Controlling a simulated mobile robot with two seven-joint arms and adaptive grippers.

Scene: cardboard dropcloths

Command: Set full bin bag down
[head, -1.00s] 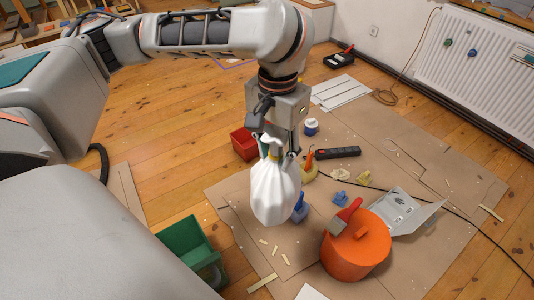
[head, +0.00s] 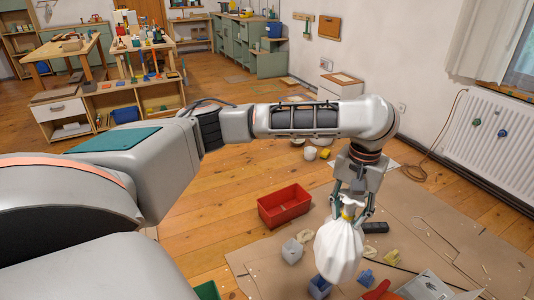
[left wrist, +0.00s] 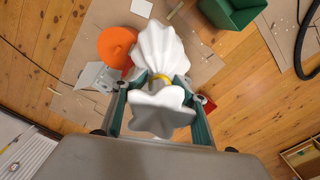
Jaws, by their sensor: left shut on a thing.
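The full white bin bag (head: 340,250) hangs from my left gripper (head: 352,205) in the head view. The gripper is shut on its gathered neck, by a yellow tie. In the left wrist view the bag (left wrist: 158,50) hangs between the two fingers of the gripper (left wrist: 160,95), with its white top flared out toward the camera. The bag is over the brown cardboard dropcloth (head: 420,225); I cannot tell how high its bottom is. My right gripper is not in view.
A red bin (head: 284,207) stands left of the bag. A blue container (head: 319,287) and a grey one (head: 292,250) are close by the bag. An orange round thing (left wrist: 116,46) and a green bin (left wrist: 232,12) show in the left wrist view. A radiator (head: 490,135) is at right.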

